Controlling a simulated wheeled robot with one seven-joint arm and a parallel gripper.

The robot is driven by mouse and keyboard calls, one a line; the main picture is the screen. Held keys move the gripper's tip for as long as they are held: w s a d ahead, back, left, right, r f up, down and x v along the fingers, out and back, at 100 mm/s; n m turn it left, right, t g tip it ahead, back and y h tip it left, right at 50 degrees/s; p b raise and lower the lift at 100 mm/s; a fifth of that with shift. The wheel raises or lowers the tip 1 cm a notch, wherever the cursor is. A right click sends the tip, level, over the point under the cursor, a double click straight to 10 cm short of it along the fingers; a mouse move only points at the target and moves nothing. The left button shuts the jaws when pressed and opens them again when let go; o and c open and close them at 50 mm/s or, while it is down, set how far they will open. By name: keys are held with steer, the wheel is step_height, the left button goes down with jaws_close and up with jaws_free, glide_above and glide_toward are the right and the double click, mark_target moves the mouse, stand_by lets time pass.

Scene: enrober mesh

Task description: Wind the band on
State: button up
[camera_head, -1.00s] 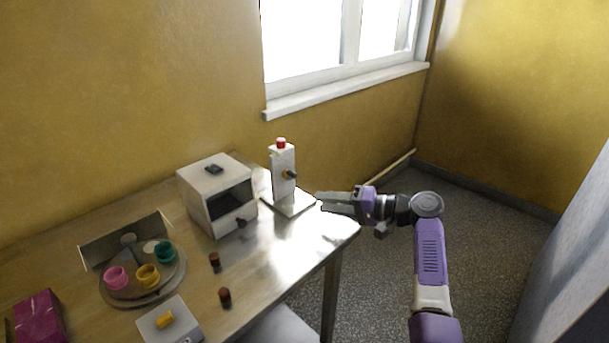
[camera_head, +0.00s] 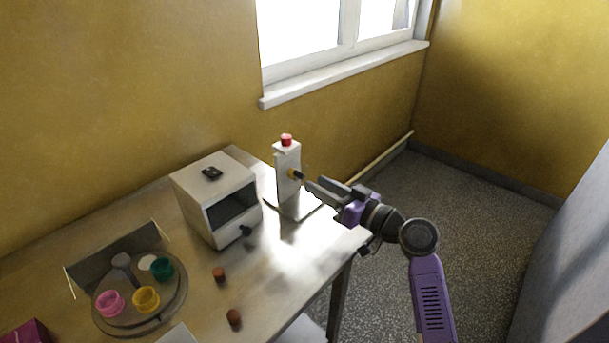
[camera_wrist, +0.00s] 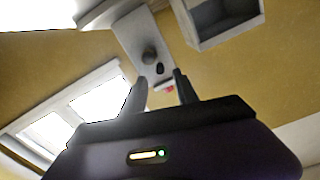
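A white post (camera_head: 287,165) stands on a flat base (camera_head: 303,205) near the table's right end. My gripper (camera_head: 311,185) points at this handle from the right, very close; contact cannot be told. In the wrist view, my two fingers (camera_wrist: 161,78) are apart with nothing seen gripped between them. The post (camera_wrist: 130,35) and a dark round knob (camera_wrist: 150,56) show just beyond the fingertips. I cannot make out a band.
A white box (camera_head: 208,180) with a dark opening and black knob (camera_head: 245,231) stands left of the post. A round turntable (camera_head: 130,325) holds pink, yellow and green cups. Two small brown pieces (camera_head: 219,274) lie on the table (camera_head: 285,265). A window sill (camera_head: 345,72) is behind.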

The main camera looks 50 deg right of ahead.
mark_target(304, 176)
steer(key=shift+w+a+p, duration=0.1)
steer(key=shift+w+p, duration=0.35)
steer(key=shift+w, duration=2.1)
jaws_close()
